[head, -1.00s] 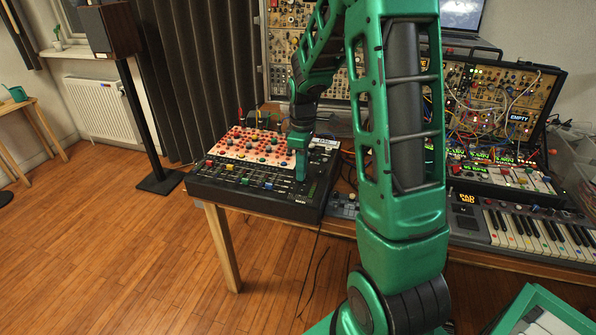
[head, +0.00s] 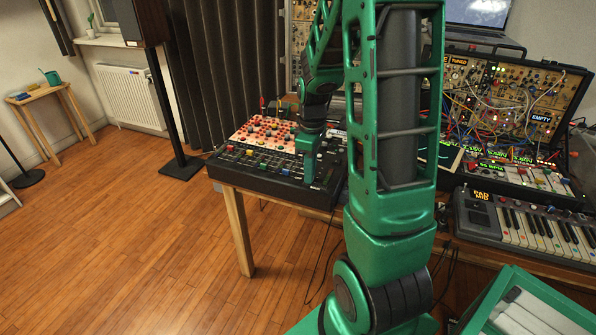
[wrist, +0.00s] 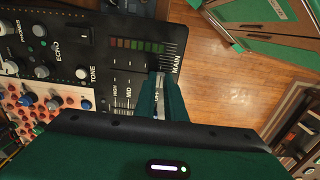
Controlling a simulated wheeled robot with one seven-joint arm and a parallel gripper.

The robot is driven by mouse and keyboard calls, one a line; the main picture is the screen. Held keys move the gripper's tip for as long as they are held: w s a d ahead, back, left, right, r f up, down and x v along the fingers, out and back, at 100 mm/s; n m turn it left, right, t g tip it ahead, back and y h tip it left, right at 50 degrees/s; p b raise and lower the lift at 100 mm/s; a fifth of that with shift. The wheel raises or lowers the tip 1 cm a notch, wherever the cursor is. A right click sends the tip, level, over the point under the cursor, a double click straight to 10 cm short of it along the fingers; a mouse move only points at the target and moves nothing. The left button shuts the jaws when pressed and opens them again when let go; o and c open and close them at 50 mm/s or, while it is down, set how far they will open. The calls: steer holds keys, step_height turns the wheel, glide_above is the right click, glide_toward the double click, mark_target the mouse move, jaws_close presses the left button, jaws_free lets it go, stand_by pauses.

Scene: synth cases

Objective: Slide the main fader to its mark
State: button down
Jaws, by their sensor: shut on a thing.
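The black mixer (head: 262,184) stands at the left end of the table. My gripper (head: 307,182) reaches down onto its right front part. In the wrist view, my gripper (wrist: 158,84) is shut at the fader slot beside the printed word MAIN (wrist: 176,65). The main fader's cap (wrist: 158,74) shows only as a small dark piece between the fingertips; the fingers hide the rest. Scale lines (wrist: 169,50) run along the slot past the fingertips. I cannot make out the mark itself.
Several coloured knobs (wrist: 28,98) and a level meter (wrist: 137,44) lie near my fingers on the mixer. A keyboard (head: 530,228) and patch-cabled synth case (head: 515,100) stand to the right. A green crate (head: 525,305) is at front right.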

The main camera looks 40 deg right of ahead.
steer(key=shift+s+a, duration=0.15)
steer(key=c, duration=1.8)
jaws_free()
steer(key=shift+r, duration=0.1)
steer(key=shift+r, duration=0.25)
step_height(320, 180, up, 10)
steer(key=s+a+m, duration=0.4)
steer(key=s+m, duration=0.2)
steer(key=s, duration=0.4)
steer(key=s+a+m, duration=0.3)
steer(key=s+m, duration=0.3)
steer(key=s, duration=0.5)
steer(key=shift+a+r, duration=0.15)
steer(key=shift+a, duration=0.25)
